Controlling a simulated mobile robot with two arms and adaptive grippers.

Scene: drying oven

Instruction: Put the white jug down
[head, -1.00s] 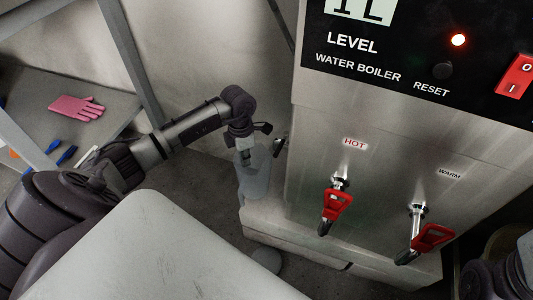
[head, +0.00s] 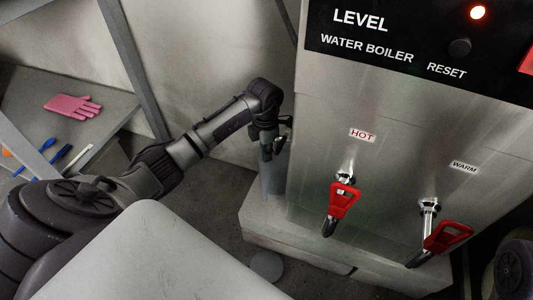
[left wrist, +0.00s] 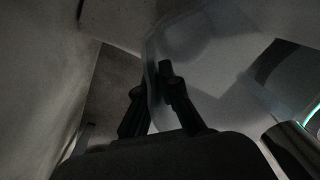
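The white jug (head: 271,178) shows as a pale grey, see-through shape beside the left side of the water boiler in the head view, partly hidden by my left gripper (head: 272,147) and wrist above it. The jug looks roughly upright; I cannot tell whether its base touches anything. In the left wrist view the jug (left wrist: 205,70) fills the upper middle and right. The fingers of my left gripper (left wrist: 152,90) stand on both sides of its thin wall, closed on it. My right gripper is out of view; only a dark part of my right arm shows at lower right.
The steel water boiler (head: 400,115) with red HOT (head: 341,200) and WARM (head: 446,237) tap handles stands on a pale base (head: 290,240). A grey round disc (head: 266,265) lies near the base. A shelf at left holds a pink glove (head: 73,105).

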